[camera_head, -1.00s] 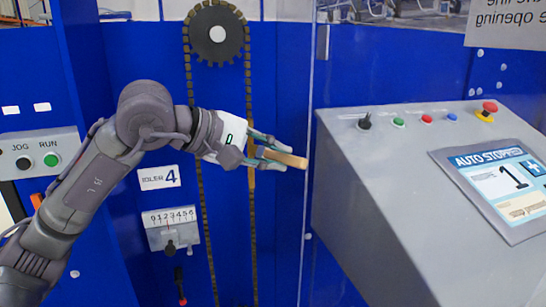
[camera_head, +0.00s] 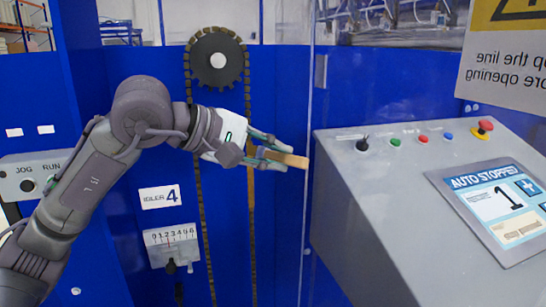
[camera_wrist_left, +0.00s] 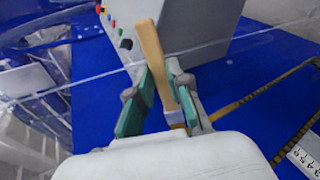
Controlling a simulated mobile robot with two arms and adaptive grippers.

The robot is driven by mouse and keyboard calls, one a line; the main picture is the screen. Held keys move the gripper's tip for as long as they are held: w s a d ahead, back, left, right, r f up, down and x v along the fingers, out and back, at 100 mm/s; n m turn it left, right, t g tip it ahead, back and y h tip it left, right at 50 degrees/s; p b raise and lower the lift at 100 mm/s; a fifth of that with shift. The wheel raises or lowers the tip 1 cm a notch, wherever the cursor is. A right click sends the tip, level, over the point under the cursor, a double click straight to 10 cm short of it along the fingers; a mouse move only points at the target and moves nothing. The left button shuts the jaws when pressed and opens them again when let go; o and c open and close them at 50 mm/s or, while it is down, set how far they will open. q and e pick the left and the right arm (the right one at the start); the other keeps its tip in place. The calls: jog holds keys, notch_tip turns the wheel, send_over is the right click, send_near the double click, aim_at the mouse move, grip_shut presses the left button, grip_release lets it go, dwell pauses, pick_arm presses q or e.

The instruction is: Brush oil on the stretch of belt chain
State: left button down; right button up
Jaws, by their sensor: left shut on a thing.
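My left gripper (camera_head: 268,150) is shut on a brush with a pale wooden handle (camera_head: 288,159). The belt chain (camera_head: 251,205) hangs in two runs from a dark sprocket (camera_head: 217,60) on the blue panel. The gripper is in front of the right run, which looks golden below it; I cannot tell whether the brush touches it. The chain also shows in the left wrist view (camera_wrist_left: 262,92). My right gripper is out of view.
A grey control console (camera_head: 385,215) with buttons and a screen (camera_head: 497,200) stands close to the right of the gripper. A clear panel edge (camera_head: 309,90) runs vertically between. An "IDLER 4" label (camera_head: 160,197) and a numbered scale (camera_head: 172,240) are left of the chain.

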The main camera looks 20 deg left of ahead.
pick_arm(q)
jog(key=shift+r+p, duration=0.4)
jog(key=shift+r, duration=0.35)
jog(key=shift+s+d, duration=0.1)
jog(key=shift+s+d+f+b, duration=0.25)
jog(key=shift+s+d+b, duration=0.1)
jog(key=shift+s+d, duration=0.8)
jog(key=shift+s, duration=0.25)
jog(key=shift+s+d, duration=0.45)
jog(key=shift+s, duration=0.3)
jog(key=shift+s, duration=0.1)
jog(key=shift+s+d+b, duration=0.55)
jog(key=shift+s+d, duration=0.3)
jog(key=shift+s, duration=0.3)
